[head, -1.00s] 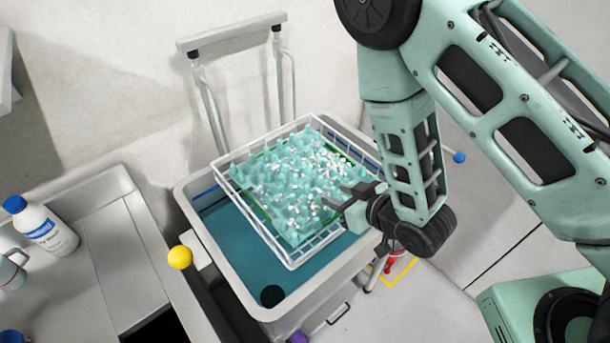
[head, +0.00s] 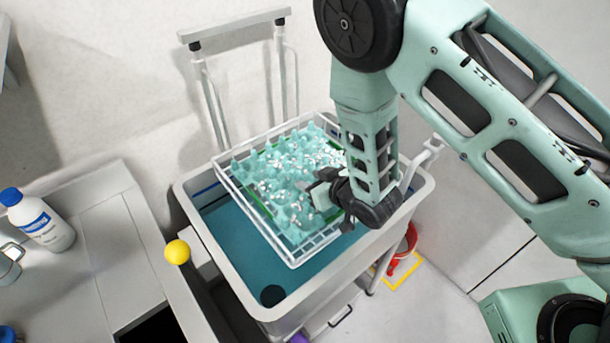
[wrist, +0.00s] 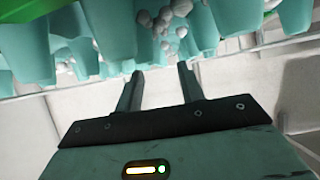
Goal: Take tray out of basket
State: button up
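A teal egg tray (head: 262,180) with raised cups holds many small white pieces. It sits in a white wire basket (head: 232,200) at the top of a grey cart. My gripper (head: 318,190) is over the right side of the basket, close to the tray's right edge. In the wrist view the fingers of my gripper (wrist: 158,88) are spread apart, with nothing clearly held between them. Their tips reach the teal cups of the tray (wrist: 100,42); I cannot tell whether they touch. My wrist hides the basket's right part in the head view.
The grey cart (head: 190,195) has a blue-green interior and a tall handle (head: 235,28) at the back. A counter (head: 100,235) with a white bottle (head: 45,225) stands at the left.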

aim_at(299, 173)
jog(key=p+x, duration=0.1)
jog(key=x, duration=0.1)
jog(key=p+x, duration=0.2)
jog(key=shift+w+a+r, duration=0.1)
jog(key=shift+w+r, duration=0.15)
jog(key=shift+w, duration=0.15)
jog(key=shift+w+a+f, duration=0.15)
jog(key=shift+w+f, duration=0.1)
jog(key=shift+f, duration=0.05)
grip_shut()
